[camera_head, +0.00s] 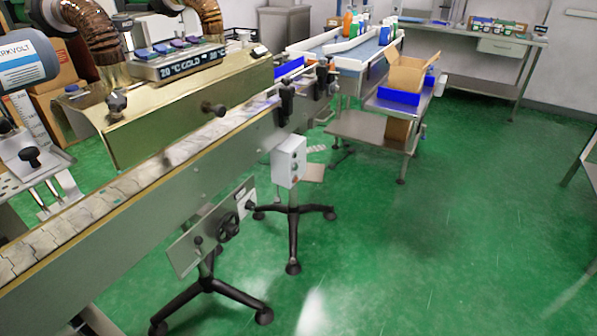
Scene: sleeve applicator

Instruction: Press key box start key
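A white key box (288,161) is fixed at the near side of the conveyor, slightly left of the middle of the head view. Its face carries a few small round keys, one of them reddish. They are too small for me to read labels or tell which is the start key. Neither of my grippers shows in this view, so I cannot see where they are relative to the key box.
A long conveyor (120,205) runs from the lower left toward the middle, under a brass-coloured housing (175,120). Black stand feet (293,268) spread on the floor below. A cart (365,132) with boxes stands behind. Green floor (430,240) is clear at the right.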

